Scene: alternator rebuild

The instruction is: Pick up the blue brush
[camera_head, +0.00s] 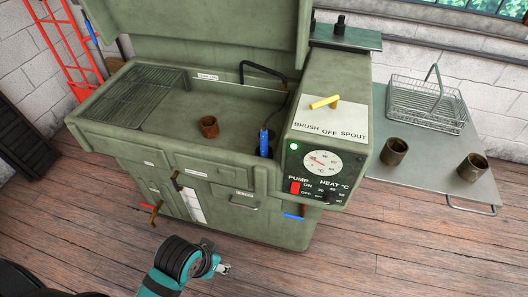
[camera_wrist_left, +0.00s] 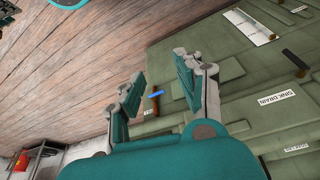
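The blue brush (camera_head: 264,142) stands near the right end of the green washer's basin, beside the control box, in the head view. Its lower part is hidden behind the basin's front edge. My left gripper (camera_head: 222,268) is low in front of the washer, well below and apart from the brush. In the left wrist view my left gripper (camera_wrist_left: 160,68) is open, with nothing between its two teal fingers. I cannot make out the brush in that view. My right gripper is not in view.
A rusty cylinder (camera_head: 209,127) sits in the basin (camera_head: 170,125). The control box (camera_head: 325,150) rises at right, and a black hose (camera_head: 262,70) arches behind. A side table (camera_head: 425,180) holds a wire basket (camera_head: 428,105) and two rusty cylinders. The raised lid (camera_head: 200,30) stands behind.

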